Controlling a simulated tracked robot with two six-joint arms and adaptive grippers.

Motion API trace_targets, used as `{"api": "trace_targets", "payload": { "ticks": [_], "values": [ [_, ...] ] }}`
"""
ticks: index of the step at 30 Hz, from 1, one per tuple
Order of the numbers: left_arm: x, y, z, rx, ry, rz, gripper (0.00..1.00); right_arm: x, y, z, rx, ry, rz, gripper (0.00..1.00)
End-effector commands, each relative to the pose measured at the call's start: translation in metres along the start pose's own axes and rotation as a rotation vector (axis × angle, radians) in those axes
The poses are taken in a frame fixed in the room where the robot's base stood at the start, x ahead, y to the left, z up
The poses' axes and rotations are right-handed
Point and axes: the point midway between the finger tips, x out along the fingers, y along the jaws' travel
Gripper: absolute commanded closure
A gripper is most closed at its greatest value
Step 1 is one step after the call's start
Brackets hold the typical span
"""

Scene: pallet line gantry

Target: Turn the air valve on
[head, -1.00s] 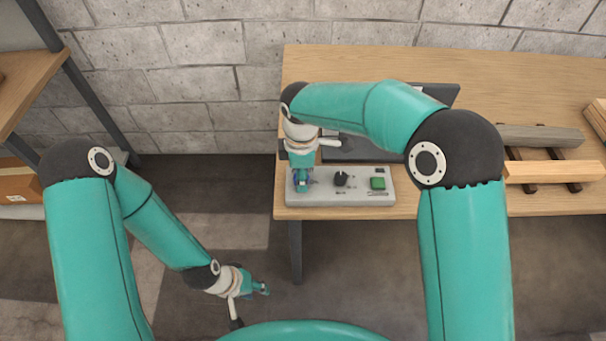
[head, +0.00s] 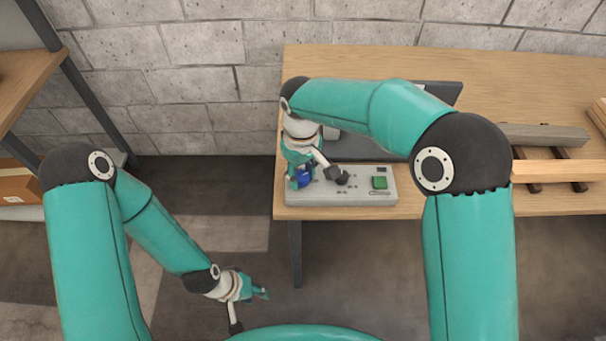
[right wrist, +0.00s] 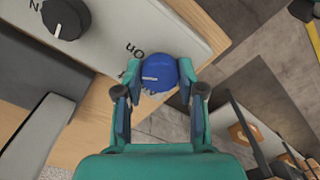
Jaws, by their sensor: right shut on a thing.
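A grey control panel (head: 355,197) lies on the near left part of the wooden table. A round blue knob (head: 304,178), which looks like the air valve, sits at its left end. In the right wrist view the blue knob (right wrist: 160,70) has a short white pointer line and the lettering "on" beside it. My right gripper (right wrist: 160,80) is shut on this knob, one finger on each side. In the head view my right gripper (head: 300,174) partly hides it. My left gripper (head: 262,293) hangs low, away from the table; its finger gap is unclear.
A black dial (right wrist: 65,18) and a green button (head: 379,183) sit on the same panel. A dark flat object (head: 352,148) lies behind it, partly hidden by my right arm. Wooden beams (head: 555,171) lie at the right. Shelving (head: 60,75) stands at the left.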

Motion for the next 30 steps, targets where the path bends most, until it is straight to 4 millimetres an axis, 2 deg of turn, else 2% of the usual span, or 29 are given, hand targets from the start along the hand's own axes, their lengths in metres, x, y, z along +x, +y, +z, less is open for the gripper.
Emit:
{"api": "trace_targets", "payload": {
  "ticks": [6, 15, 30],
  "values": [
    [0.0048, -0.0017, 0.0000, 0.000, 0.000, 0.000, 0.60, -0.0020, 0.0013, -0.0023, 0.201, 0.011, 0.003, 0.96],
    [0.0085, -0.0030, 0.0000, 0.000, 0.000, 0.000, 0.60, -0.0027, 0.0017, -0.0026, 0.415, 0.013, 0.002, 0.96],
    [0.0099, -0.0036, 0.0000, 0.000, 0.000, 0.000, 0.60, -0.0037, 0.0022, -0.0029, 0.528, 0.015, 0.001, 0.96]
  ]
}}
